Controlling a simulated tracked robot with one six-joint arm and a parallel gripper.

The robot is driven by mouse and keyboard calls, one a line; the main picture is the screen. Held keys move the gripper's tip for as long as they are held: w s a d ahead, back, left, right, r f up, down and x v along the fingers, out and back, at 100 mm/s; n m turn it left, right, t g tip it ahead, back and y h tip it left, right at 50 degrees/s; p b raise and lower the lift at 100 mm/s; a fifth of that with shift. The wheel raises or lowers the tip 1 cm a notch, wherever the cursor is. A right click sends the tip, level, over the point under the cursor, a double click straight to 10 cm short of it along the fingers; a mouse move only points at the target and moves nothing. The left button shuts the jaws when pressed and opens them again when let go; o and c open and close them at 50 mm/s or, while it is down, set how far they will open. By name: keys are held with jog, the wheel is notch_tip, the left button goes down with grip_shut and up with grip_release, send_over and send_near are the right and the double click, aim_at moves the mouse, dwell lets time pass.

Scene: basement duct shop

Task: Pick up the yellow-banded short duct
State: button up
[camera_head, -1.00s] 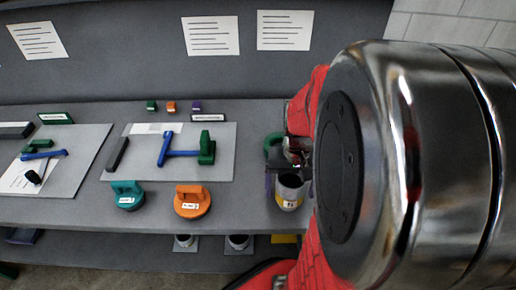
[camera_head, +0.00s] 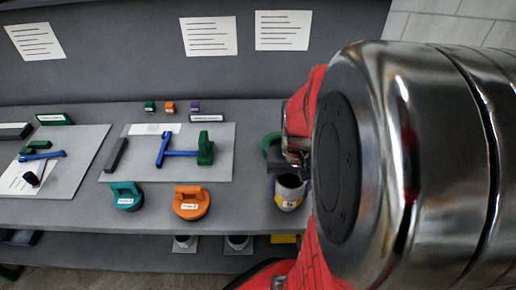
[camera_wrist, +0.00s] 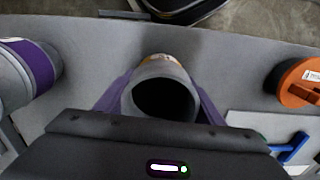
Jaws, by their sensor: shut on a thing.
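The yellow-banded short duct (camera_head: 290,182) is a grey open tube near the front edge of the bench, beside my red arm. In the wrist view the duct (camera_wrist: 143,84) shows its dark open mouth, with a bit of yellow band at its far side. My gripper (camera_wrist: 160,98) is shut on it, with purple fingers along both sides. In the head view my gripper is mostly hidden behind my wrist. I cannot tell whether the duct touches the bench top.
An orange handled block (camera_head: 191,203) and a teal one (camera_head: 126,196) stand left of the duct. A grey board (camera_head: 218,160) holds blue and green pieces. A purple-banded duct (camera_wrist: 38,66) stands to the left in the wrist view. Below is a lower shelf (camera_head: 120,250).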

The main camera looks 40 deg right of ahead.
aim_at(290, 185)
notch_tip(290, 185, up, 10)
jog(key=shift+r, duration=0.1)
dwell(0.4)
dwell(0.6)
